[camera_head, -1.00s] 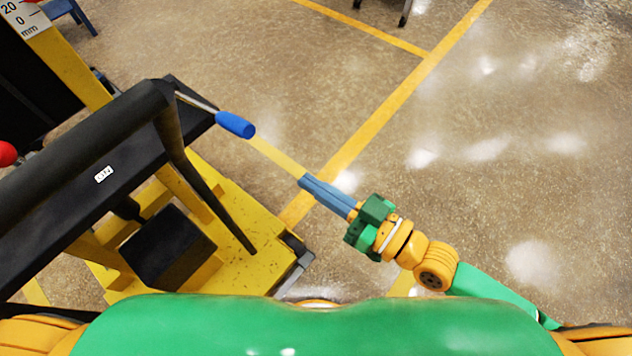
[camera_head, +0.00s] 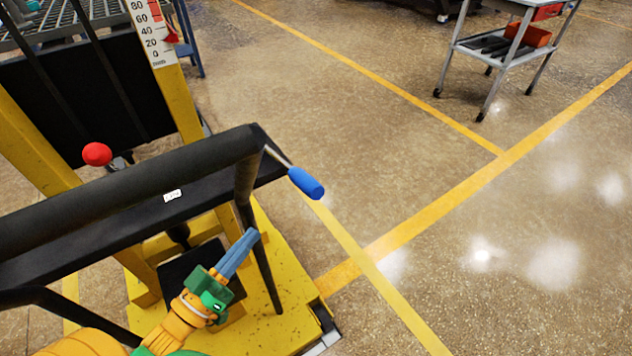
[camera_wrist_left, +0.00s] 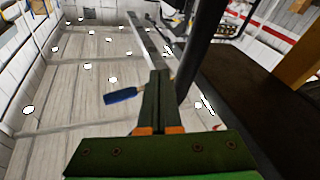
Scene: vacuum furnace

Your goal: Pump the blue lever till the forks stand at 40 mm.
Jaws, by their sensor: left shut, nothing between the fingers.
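The blue lever grip (camera_head: 306,183) sticks out at the right end of the black crossbar, on a thin metal rod. It also shows in the left wrist view (camera_wrist_left: 124,96), left of my fingers. My left gripper (camera_head: 250,238) is shut and empty, below and left of the blue grip and apart from it, over the yellow base near the slanting black bar. A white millimetre scale (camera_head: 150,28) is on the yellow mast. Its red pointer (camera_head: 171,36) seems to be between 20 and 40; I cannot read it exactly. The forks are not clearly visible. My right gripper is out of view.
A red knob (camera_head: 97,153) stands behind the black handle bar (camera_head: 130,188). The yellow base (camera_head: 285,285) lies below. A grey cart (camera_head: 505,62) with a red bin stands at the back right. The floor right of the lever is clear.

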